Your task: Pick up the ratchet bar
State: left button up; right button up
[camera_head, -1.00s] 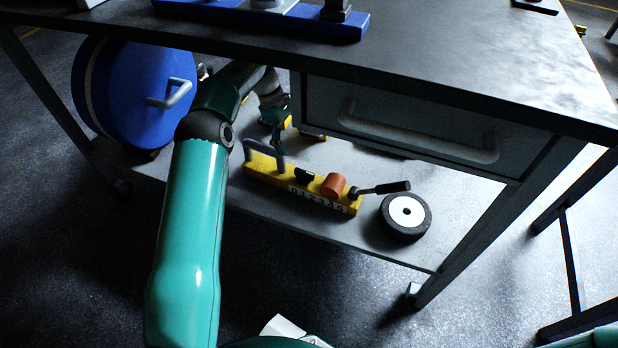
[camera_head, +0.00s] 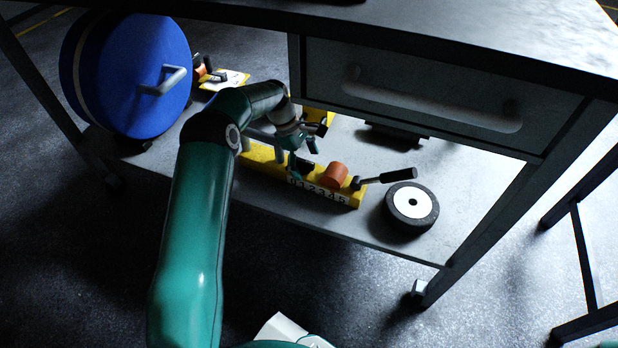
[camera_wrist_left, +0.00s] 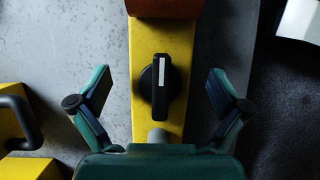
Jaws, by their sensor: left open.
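A yellow bar with a row of digits (camera_head: 352,197), which I take for the ratchet bar, lies on the trolley's lower shelf. It carries an orange cylinder (camera_head: 335,175), a black-handled lever (camera_head: 393,176) at its right end and an upright grey handle at its left, partly behind my arm. My left gripper (camera_head: 303,160) is over the bar, left of the orange cylinder. In the left wrist view my open, empty gripper (camera_wrist_left: 158,95) has one finger each side of the yellow bar (camera_wrist_left: 179,47). A black knob with a white stripe (camera_wrist_left: 160,86) shows between the fingers.
A drawer with a grey handle (camera_head: 430,105) hangs above the shelf (camera_head: 460,180). A black-rimmed white wheel (camera_head: 411,203) lies right of the bar. A big blue disc (camera_head: 125,75) stands at the left. A yellow block with a black handle (camera_wrist_left: 12,120) is beside the gripper.

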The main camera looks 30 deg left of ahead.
pick_arm(q)
jog(key=x, duration=0.2)
jog(key=shift+f+b, duration=0.3)
jog(key=shift+b, duration=0.05)
jog(key=shift+w, duration=0.1)
jog(key=c, duration=1.9)
jog(key=shift+o, duration=0.2)
jog(key=shift+r, duration=0.2)
